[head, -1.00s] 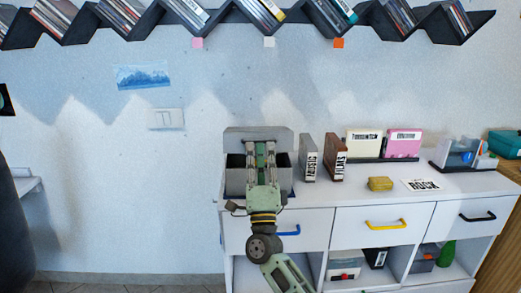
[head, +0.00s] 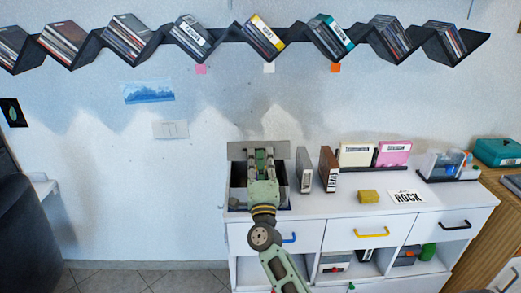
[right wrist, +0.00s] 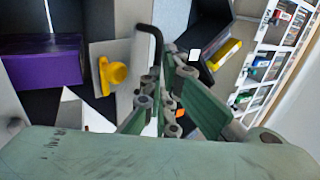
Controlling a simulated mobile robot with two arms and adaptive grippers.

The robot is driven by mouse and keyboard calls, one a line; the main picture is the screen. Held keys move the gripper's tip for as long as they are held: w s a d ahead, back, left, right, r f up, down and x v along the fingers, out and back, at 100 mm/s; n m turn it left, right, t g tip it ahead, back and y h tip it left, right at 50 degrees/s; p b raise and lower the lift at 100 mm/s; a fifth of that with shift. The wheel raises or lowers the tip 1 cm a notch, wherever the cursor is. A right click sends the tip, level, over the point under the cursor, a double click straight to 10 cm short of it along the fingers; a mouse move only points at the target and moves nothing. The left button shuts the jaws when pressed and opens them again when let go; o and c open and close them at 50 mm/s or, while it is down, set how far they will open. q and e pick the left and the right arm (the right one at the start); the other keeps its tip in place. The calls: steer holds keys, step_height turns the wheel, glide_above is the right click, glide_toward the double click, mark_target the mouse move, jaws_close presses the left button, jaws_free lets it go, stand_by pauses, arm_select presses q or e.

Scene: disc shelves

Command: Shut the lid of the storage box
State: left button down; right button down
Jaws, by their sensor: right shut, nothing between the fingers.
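The storage box (head: 239,198) stands at the left end of the white cabinet, with grey walls and a dark inside. Its grey lid (head: 236,151) is raised at the back of the box, so the box is open. My right gripper (head: 262,154) reaches over the box from the front, shut and empty, with its fingertips in front of the lid. I cannot tell whether they touch it. My arm hides the middle of the box. In the right wrist view the green fingers of my right gripper (right wrist: 168,98) show in the middle. My left gripper is not in view.
A grey MUSIC case (head: 304,170) and a brown FILMS case (head: 328,170) stand just right of the box. A yellow block (head: 369,196) and a ROCK card (head: 407,196) lie farther right. A zigzag disc shelf (head: 285,34) hangs above.

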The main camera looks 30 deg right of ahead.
mark_target(260, 143)
steer(key=r+p, duration=0.1)
steer(key=w+r+p, duration=0.1)
steer(key=p, duration=0.1)
steer(key=r+g+p, duration=0.1)
steer(key=p, duration=0.1)
steer(key=shift+w+d+y, duration=0.25)
steer(key=shift+d+y, duration=0.05)
steer(key=shift+d, duration=0.1)
steer(key=shift+w+d+r, duration=0.15)
steer(key=shift+w+r, duration=0.05)
steer(key=shift+r, duration=0.05)
steer(key=w+d+r, duration=0.1)
steer(key=w, duration=0.1)
steer(key=w+d+r, duration=0.1)
steer(key=w+r, duration=0.1)
steer(key=w+d+r, duration=0.1)
steer(key=w, duration=0.1)
steer(key=shift+d+r+p, duration=0.3)
steer(key=shift+p, duration=0.05)
steer(key=shift+x, duration=0.9)
steer(key=shift+s+r, duration=0.1)
steer(key=shift+r, duration=0.05)
